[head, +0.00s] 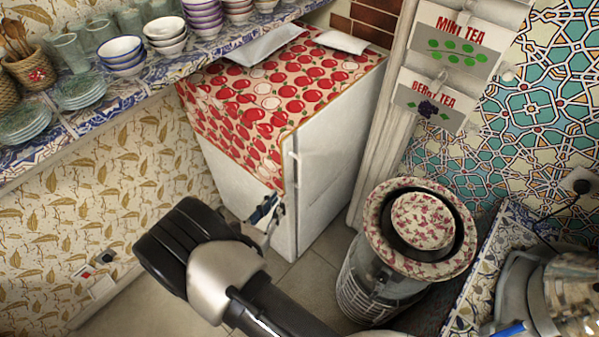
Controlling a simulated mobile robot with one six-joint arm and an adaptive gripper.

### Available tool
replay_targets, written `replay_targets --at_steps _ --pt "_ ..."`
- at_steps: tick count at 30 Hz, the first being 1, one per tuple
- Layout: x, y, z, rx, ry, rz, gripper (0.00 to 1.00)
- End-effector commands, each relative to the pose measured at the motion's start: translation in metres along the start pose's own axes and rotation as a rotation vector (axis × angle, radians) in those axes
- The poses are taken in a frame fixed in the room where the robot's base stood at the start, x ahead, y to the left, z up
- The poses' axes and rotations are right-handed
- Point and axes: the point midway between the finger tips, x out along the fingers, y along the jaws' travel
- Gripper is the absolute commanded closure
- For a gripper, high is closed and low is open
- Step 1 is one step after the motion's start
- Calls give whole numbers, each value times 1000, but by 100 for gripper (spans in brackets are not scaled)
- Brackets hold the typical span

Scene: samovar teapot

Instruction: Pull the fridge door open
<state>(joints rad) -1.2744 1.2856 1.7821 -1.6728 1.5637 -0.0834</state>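The white fridge (330,160) stands in the corner with a red apple-print cloth (270,90) over its top, hanging down over the upper part of its left face. A pale vertical edge (291,185) runs down its near corner; I cannot tell whether a gap shows there. My gripper (268,211) is low at this near corner, in front of the left white face. Its dark fingers are small and partly hidden by my arm, so I cannot tell whether they are open, shut or touching a handle.
A patterned shelf (190,62) with bowls and glasses runs above the fridge's left side. A round metal bin-like container (375,285) with a patterned lid stands at the right. Tiled floor (310,275) is clear between it and the fridge.

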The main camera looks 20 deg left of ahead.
Motion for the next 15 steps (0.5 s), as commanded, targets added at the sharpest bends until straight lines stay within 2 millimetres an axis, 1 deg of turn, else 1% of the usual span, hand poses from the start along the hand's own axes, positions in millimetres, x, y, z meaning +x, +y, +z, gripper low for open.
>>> replay_targets --at_steps 1,9,15 --pt "14 -2 -2 2 0 -7 82" --pt "73 -2 -1 3 0 -7 82" --pt "107 -2 -1 3 0 -5 82"
